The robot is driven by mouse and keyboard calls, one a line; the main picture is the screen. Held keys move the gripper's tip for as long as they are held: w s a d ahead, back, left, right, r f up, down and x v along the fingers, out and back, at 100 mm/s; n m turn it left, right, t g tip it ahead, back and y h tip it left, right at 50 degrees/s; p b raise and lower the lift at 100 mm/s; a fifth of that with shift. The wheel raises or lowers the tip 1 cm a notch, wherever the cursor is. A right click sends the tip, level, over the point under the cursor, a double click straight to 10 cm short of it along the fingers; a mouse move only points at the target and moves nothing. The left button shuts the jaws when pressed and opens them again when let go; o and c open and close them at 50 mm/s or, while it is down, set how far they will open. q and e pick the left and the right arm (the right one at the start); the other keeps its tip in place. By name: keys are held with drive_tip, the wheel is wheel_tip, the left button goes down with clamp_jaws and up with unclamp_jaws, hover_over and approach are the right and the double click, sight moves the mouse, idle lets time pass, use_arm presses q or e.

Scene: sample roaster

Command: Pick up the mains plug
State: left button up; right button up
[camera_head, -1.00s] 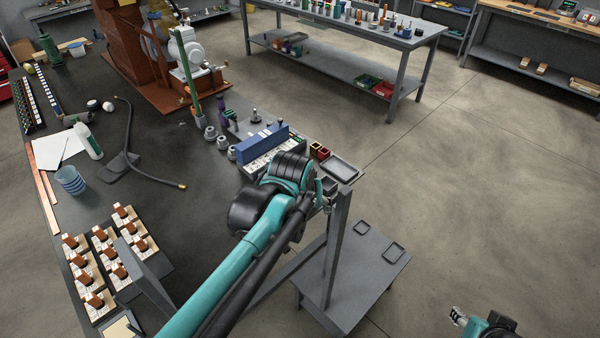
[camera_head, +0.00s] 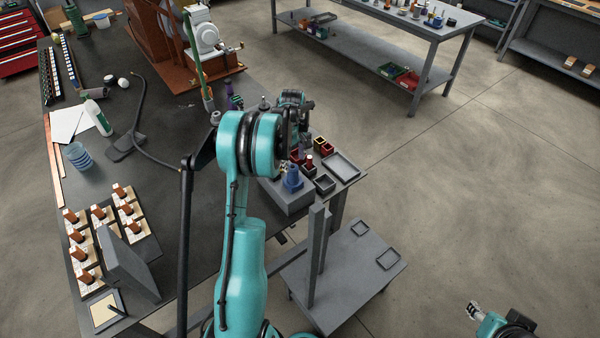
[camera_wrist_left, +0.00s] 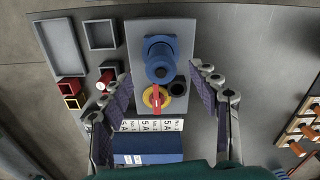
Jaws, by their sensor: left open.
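The mains plug is a blue round-topped plug (camera_wrist_left: 160,60) that sits upright on a grey box (camera_wrist_left: 137,34) with a red and yellow rotary switch (camera_wrist_left: 156,98). In the head view the blue plug (camera_head: 292,179) shows just below my left wrist. My left gripper (camera_wrist_left: 152,70) is open, with one finger on each side of the plug and clear gaps between. In the head view my left arm hides most of that gripper. My right gripper (camera_head: 473,307) is small and empty at the lower right, far from the plug; its jaw gap is unclear.
Grey trays (camera_wrist_left: 101,35) and small red and yellow bins (camera_wrist_left: 70,88) lie left of the grey box. A blue block (camera_wrist_left: 148,147) with labelled cards is below it. A lower grey platform (camera_head: 345,275) stands beside the bench (camera_head: 165,190). Open floor lies to the right.

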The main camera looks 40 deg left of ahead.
sight(293, 173)
use_arm(q)
wheel_tip(293, 173, down, 3)
drive_tip(key=shift+s+a+r+b, duration=0.1)
drive_tip(key=shift+b, duration=0.35)
drive_tip(key=f+b, duration=0.1)
drive_tip(key=f, duration=0.1)
drive_tip(key=f+b, duration=0.1)
drive_tip(key=f, duration=0.1)
drive_tip(key=shift+a+f, duration=0.2)
drive_tip(key=shift+f, duration=0.4)
drive_tip(key=shift+r, duration=0.1)
drive_tip(key=shift+c, duration=1.2)
drive_tip(key=c, duration=1.1)
drive_tip(key=shift+c, duration=0.2)
